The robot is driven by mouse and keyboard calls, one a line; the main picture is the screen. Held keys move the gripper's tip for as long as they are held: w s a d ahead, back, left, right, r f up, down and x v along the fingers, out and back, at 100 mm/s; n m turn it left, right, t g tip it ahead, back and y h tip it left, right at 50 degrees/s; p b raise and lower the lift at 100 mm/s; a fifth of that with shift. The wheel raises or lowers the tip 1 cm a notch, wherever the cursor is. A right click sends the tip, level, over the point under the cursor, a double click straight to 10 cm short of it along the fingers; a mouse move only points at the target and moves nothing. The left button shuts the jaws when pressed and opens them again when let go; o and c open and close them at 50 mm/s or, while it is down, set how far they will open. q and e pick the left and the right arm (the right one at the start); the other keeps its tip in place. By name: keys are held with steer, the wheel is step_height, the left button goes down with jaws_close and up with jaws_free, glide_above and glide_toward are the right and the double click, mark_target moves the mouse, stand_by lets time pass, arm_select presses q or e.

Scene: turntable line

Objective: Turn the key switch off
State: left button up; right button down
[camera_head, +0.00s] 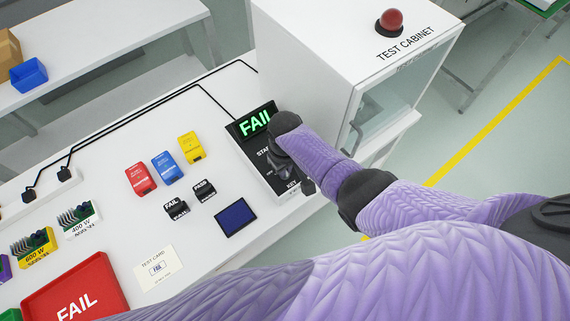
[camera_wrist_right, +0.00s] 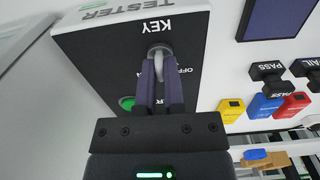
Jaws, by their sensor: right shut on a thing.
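The tester box (camera_head: 244,152) has a black panel with a lit green FAIL display (camera_head: 256,121) and a KEY label near its front edge. In the right wrist view the panel (camera_wrist_right: 100,62) shows upside down, with the key switch (camera_wrist_right: 159,50) below the KEY lettering and part of an OFF label beside it. My right gripper (camera_wrist_right: 160,74) is shut on the silver key, which stands between its two fingers. In the head view my right gripper (camera_head: 282,168) covers the key switch. My left gripper is not in view.
The white test cabinet (camera_head: 320,60) with a red button (camera_head: 390,22) stands behind the tester. Red (camera_head: 140,178), blue (camera_head: 166,168) and yellow (camera_head: 190,147) blocks, FAIL and PASS stamps, and a dark blue pad (camera_head: 236,217) lie to its left. A red FAIL tray (camera_head: 45,290) is at lower left.

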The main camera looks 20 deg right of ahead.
steer(key=n, duration=0.2)
steer(key=shift+n, duration=0.4)
steer(key=shift+n+p, duration=0.35)
steer(key=shift+n, duration=2.05)
steer(key=c, duration=0.7)
jaws_free()
steer(key=shift+c, duration=0.2)
steer(key=shift+r, duration=0.1)
